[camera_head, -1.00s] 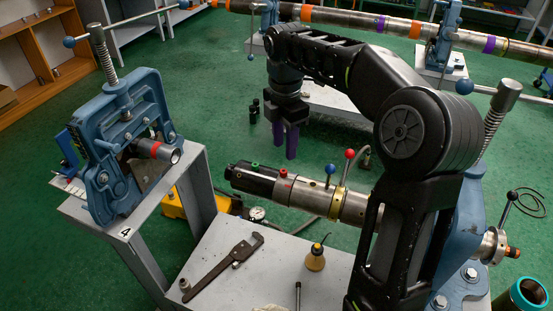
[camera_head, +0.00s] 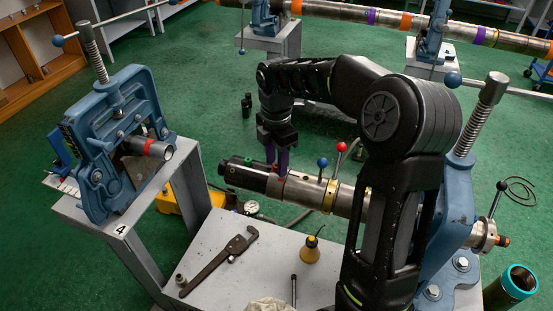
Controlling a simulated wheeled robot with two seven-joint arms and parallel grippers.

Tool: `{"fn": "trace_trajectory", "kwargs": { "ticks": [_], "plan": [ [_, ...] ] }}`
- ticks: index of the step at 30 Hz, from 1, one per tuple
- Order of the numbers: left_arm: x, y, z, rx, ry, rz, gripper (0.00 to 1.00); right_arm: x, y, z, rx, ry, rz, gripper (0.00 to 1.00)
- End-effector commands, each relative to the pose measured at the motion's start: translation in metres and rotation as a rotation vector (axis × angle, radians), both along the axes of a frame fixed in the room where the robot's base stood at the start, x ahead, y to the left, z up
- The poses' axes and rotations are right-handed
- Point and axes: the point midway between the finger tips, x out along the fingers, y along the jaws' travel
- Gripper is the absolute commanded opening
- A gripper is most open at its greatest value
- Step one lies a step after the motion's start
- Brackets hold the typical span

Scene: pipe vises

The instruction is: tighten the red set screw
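The steel tool body (camera_head: 305,190) with a black end (camera_head: 243,175) is held in the blue vise at the right. It carries a green screw (camera_head: 248,161), and a blue-knobbed lever (camera_head: 322,163) and a red-knobbed lever (camera_head: 341,147) further along. My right gripper (camera_head: 276,165) points down, its purple fingertips at the place of the red set screw. The fingers and their shadow mostly hide the screw. A small gap seems to show between the fingers, but whether they touch the screw is unclear. My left gripper is not in view.
My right arm blocks much of the right vise (camera_head: 455,205). On the grey bench lie a pipe wrench (camera_head: 222,262), an oil can (camera_head: 311,248) and a rag (camera_head: 270,304). Another blue vise (camera_head: 98,165) holds a red-banded pipe (camera_head: 150,148) at the left.

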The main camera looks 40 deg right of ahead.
Motion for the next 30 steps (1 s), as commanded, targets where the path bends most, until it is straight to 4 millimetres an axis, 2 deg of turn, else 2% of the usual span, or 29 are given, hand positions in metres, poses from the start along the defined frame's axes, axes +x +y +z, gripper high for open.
{"fn": "trace_trajectory", "kwargs": {
  "ticks": [6,20,30],
  "plan": [
    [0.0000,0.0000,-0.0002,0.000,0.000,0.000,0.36,-0.0001,-0.0002,-0.0001,0.000,0.000,0.000,0.38],
    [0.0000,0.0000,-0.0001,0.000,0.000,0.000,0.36,0.0000,-0.0002,0.0003,0.000,0.000,0.000,0.00],
    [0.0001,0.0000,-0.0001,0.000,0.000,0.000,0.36,0.0000,-0.0001,0.0004,0.000,0.000,-0.001,0.00]
  ]
}}
